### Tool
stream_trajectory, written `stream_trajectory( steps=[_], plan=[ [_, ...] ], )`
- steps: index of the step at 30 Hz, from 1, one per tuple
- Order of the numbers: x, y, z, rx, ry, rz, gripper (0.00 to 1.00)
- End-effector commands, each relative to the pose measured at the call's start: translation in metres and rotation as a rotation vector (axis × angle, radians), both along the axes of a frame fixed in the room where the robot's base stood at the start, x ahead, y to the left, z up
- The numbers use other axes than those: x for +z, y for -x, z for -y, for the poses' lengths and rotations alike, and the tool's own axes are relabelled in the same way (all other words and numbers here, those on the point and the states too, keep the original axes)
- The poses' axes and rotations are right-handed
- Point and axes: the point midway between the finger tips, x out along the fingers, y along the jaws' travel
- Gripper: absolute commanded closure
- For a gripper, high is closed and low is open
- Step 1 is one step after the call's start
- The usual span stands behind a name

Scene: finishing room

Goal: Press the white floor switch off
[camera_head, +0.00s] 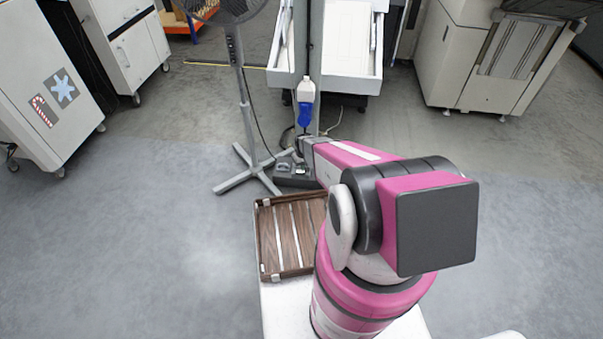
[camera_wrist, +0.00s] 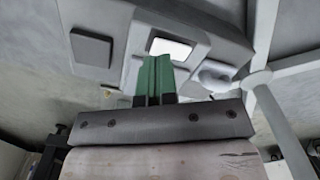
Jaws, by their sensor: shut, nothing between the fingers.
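The white switch (camera_wrist: 170,48) is a bright white rectangle in a pale raised frame, seen in the wrist view. It sits on a grey floor unit (camera_wrist: 118,50), which also shows in the head view (camera_head: 292,181) at the foot of a grey post. My gripper (camera_wrist: 157,60) has green fingers, shut together and empty. The fingertips point at the lower left edge of the white switch and overlap it slightly in the picture. I cannot tell whether they touch it. In the head view my arm hides part of the unit.
A fan stand (camera_head: 240,95) with spread feet stands just left of the unit. A brown slatted crate (camera_head: 262,240) is in front. Cabinets (camera_head: 125,45) stand at left; the left floor is clear.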

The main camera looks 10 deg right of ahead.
Motion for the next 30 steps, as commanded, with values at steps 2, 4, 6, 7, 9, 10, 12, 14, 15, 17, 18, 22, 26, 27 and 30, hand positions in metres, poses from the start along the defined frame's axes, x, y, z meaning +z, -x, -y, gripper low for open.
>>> stream_trajectory(
  steps=[2, 4, 6, 7, 9, 10, 12, 14, 15, 17, 18, 22, 26, 27, 30],
  plan=[
    [-0.001, 0.0, 0.0, 0.0, 0.0, 0.0, 1.0],
    [-0.002, 0.0, 0.0, 0.0, 0.0, 0.0, 1.0],
    [-0.003, 0.0, 0.0, 0.0, 0.0, 0.0, 1.0],
    [-0.003, 0.0, 0.0, 0.0, 0.0, 0.0, 1.0],
    [-0.004, 0.0, 0.0, 0.0, 0.0, 0.0, 1.0],
    [-0.004, 0.0, 0.0, 0.0, 0.0, 0.0, 1.0],
    [-0.005, 0.0, 0.0, 0.0, 0.0, 0.0, 1.0],
    [-0.006, 0.0, 0.0, 0.0, 0.0, 0.0, 1.0],
    [-0.007, 0.0, 0.0, 0.0, 0.0, 0.0, 1.0],
    [-0.007, 0.0, 0.0, 0.0, 0.0, 0.0, 1.0],
    [-0.008, 0.0, 0.0, 0.0, 0.0, 0.0, 1.0],
    [-0.01, 0.0, 0.0, 0.0, 0.0, 0.0, 1.0],
    [-0.011, 0.0, 0.0, 0.0, 0.0, 0.0, 1.0],
    [-0.012, 0.0, 0.0, 0.0, 0.0, 0.0, 1.0],
    [-0.013, 0.0, 0.0, 0.0, 0.0, 0.0, 1.0]
  ],
)
